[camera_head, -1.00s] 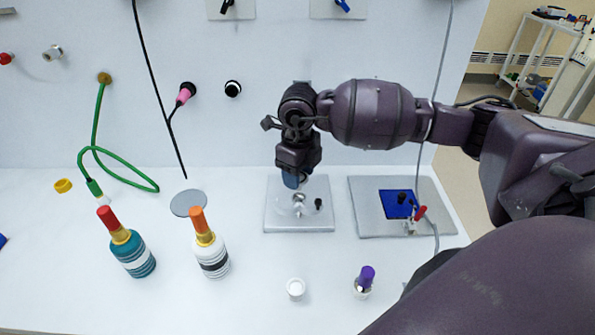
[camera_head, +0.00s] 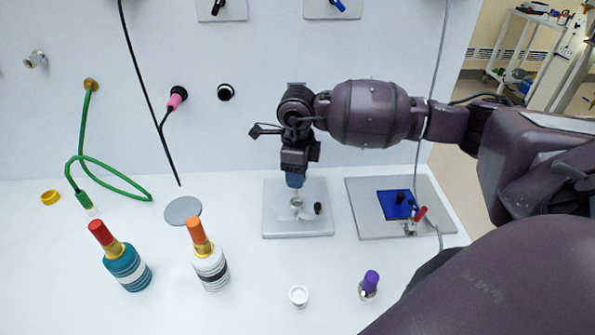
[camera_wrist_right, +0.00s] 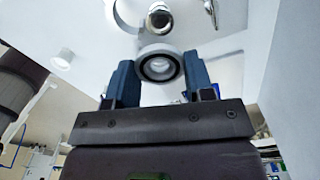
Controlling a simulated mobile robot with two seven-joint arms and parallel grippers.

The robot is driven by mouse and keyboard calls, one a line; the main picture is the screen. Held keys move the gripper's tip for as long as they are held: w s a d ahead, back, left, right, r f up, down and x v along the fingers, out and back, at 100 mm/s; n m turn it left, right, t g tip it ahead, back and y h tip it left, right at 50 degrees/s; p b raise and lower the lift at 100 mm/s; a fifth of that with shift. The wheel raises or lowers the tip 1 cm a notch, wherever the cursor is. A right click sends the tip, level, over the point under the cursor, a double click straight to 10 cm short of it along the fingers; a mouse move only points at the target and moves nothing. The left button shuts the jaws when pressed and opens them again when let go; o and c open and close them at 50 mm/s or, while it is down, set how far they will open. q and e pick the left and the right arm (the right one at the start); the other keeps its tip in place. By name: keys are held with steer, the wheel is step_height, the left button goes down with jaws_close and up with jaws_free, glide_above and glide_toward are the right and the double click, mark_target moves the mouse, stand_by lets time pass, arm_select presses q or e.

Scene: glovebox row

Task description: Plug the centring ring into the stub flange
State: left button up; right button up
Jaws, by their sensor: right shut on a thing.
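My left gripper is not in view.
To the right is a grey board (camera_head: 365,224) with a blue square (camera_head: 396,205). Bottles (camera_head: 126,268), a white cup (camera_head: 299,296) and a purple-topped item (camera_head: 370,283) stand in front. The back wall is close behind.

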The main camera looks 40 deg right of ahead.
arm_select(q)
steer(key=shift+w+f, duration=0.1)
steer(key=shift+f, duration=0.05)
arm_select(e)
steer(key=shift+f, duration=0.15)
steer(key=shift+f+b, duration=0.4)
steer(key=shift+f, duration=0.1)
step_height(320, 180, down, 2)
steer(key=shift+f+b, duration=0.1)
steer(key=shift+b, duration=0.55)
steer(key=shift+f+b, duration=0.5)
steer(key=shift+f, duration=0.65)
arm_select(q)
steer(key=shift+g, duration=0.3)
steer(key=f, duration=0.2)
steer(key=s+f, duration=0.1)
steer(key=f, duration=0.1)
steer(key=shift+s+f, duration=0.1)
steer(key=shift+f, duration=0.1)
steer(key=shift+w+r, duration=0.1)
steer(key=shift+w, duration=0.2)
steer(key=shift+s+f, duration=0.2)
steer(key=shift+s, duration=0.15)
